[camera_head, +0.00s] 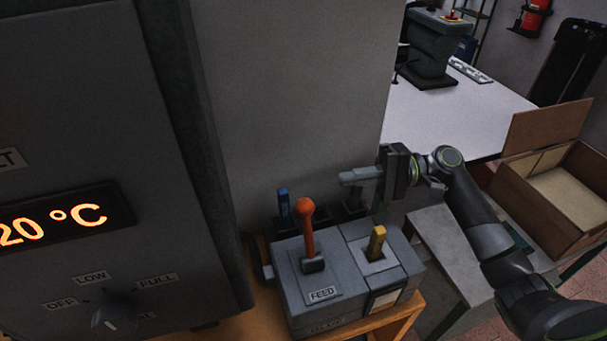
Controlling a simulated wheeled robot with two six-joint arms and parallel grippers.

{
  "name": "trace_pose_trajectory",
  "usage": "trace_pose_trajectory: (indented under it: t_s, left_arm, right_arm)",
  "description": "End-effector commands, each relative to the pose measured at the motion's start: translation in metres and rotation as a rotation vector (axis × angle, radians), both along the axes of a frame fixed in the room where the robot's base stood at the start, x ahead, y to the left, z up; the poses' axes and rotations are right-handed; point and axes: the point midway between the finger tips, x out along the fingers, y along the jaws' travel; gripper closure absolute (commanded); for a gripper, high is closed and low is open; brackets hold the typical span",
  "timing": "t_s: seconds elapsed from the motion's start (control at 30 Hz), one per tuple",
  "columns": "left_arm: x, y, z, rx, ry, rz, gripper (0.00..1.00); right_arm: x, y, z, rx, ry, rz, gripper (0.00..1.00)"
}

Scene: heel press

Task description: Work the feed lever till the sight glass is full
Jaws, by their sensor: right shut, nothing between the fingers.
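The feed lever (309,236) has an orange-red ball knob and stands up from a grey box (345,268), behind a label reading FEED. My right gripper (350,178) comes in from the right, shut and empty. It is up and to the right of the lever's knob in the picture, apart from it, with its fingers pointing left. I cannot make out a sight glass for certain; a small pale panel (385,299) shows on the box's front right. My left gripper is out of view.
A yellow handle (376,242) stands on the box's right part. A blue upright piece (283,203) is behind the lever. A large grey cabinet (90,130) with a lit 20 °C display fills the left. An open cardboard box (555,195) and a white table (450,115) are at right.

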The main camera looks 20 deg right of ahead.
Motion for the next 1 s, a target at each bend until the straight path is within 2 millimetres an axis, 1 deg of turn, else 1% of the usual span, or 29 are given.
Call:
trace_pose_trajectory:
  t_s: [0.03,0.23,0.47,0.57,0.67,0.77,1.0]
  left_arm:
    - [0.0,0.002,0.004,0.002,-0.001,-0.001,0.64]
    - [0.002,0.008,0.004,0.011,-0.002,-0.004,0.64]
    - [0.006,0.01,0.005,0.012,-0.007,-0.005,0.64]
    - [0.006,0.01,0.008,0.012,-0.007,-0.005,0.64]
    - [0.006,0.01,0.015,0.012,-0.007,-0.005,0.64]
    - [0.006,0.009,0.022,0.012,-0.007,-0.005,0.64]
    - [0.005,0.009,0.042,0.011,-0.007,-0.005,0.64]
  right_arm:
    - [0.001,0.002,0.002,-0.001,0.009,0.0,1.0]
    - [0.003,0.004,0.0,-0.006,0.018,0.001,1.0]
    - [0.002,0.005,0.0,-0.004,0.017,0.001,1.0]
    - [0.003,0.011,0.001,-0.003,0.016,0.002,1.0]
    - [0.004,0.022,0.003,-0.001,0.016,0.002,1.0]
    - [0.006,0.037,0.004,0.001,0.017,0.003,1.0]
    - [0.01,0.078,0.003,0.0,0.017,0.003,1.0]
